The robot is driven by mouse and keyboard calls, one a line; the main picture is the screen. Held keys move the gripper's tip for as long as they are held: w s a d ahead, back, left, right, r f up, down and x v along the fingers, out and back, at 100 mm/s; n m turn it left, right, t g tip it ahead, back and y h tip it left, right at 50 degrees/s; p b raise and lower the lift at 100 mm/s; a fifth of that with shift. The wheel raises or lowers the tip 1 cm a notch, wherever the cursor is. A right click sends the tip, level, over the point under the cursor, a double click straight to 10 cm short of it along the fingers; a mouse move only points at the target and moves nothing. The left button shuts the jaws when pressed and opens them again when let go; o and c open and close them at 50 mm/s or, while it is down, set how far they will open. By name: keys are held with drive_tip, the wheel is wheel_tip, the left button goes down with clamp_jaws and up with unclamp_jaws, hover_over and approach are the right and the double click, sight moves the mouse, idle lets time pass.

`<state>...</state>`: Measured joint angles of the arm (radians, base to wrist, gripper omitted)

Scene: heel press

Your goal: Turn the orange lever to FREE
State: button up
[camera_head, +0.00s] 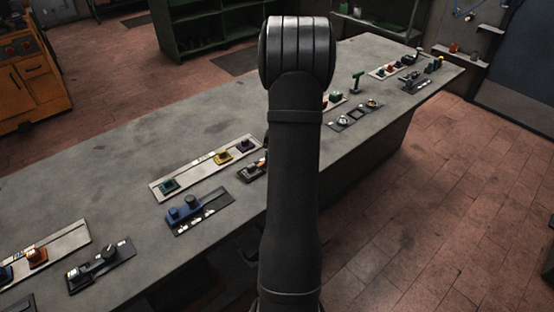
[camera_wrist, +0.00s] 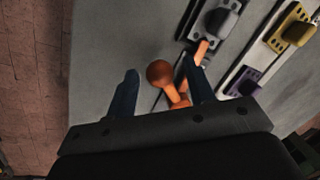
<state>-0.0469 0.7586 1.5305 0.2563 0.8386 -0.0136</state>
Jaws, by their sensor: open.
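The orange lever (camera_wrist: 160,73) shows in the wrist view as a round knob with a short orange arm running down toward my gripper's palm. My gripper (camera_wrist: 161,66) is open, with one dark finger on each side of the knob. I see no clear contact with either finger. A second orange part (camera_wrist: 201,51) shows just beyond the right finger, by a dark fixture. In the head view a small orange bit (camera_head: 263,163) shows at the left edge of my arm, which hides most of that fixture. I cannot read a FREE mark in either view.
The grey bench (camera_head: 110,150) carries several plates of controls. A pale strip (camera_head: 205,170) with green, yellow and purple blocks lies close by, and a blue fixture (camera_head: 187,207) is left of my arm. In the wrist view a purple block (camera_wrist: 243,82) is near the right finger.

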clamp_jaws()
drive_tip(key=shift+d, duration=0.1)
drive_tip(key=shift+w+d+n, duration=0.2)
drive_tip(key=shift+d+n, duration=0.45)
drive_tip(key=shift+n, duration=0.45)
drive_tip(key=d+n, duration=0.1)
drive_tip(key=w+d+n+g, duration=0.1)
drive_tip(key=n, duration=0.1)
drive_tip(key=shift+w+n, duration=0.1)
drive_tip(key=shift+n, duration=0.2)
drive_tip(key=w+d+n, duration=0.1)
drive_tip(key=n, duration=0.1)
drive_tip(key=shift+w+d+n, duration=0.1)
drive_tip(key=shift+d+n, duration=0.1)
drive_tip(key=shift+n, duration=0.1)
drive_tip(key=n, duration=0.1)
drive_tip(key=w+d+n, duration=0.1)
drive_tip(key=shift+w+n+g+h, duration=0.25)
drive_tip(key=shift+n+g+h, duration=0.15)
drive_tip(key=shift+w+d+n+g+h, duration=0.2)
drive_tip(key=shift+w+n, duration=0.55)
drive_tip(key=shift+n, duration=0.45)
drive_tip(key=shift+w+d+n+g+h, duration=0.1)
drive_tip(key=shift+w+n+h, duration=0.1)
drive_tip(key=shift+w+n, duration=0.75)
drive_tip(key=shift+s+n, duration=0.2)
drive_tip(key=shift+n, duration=0.15)
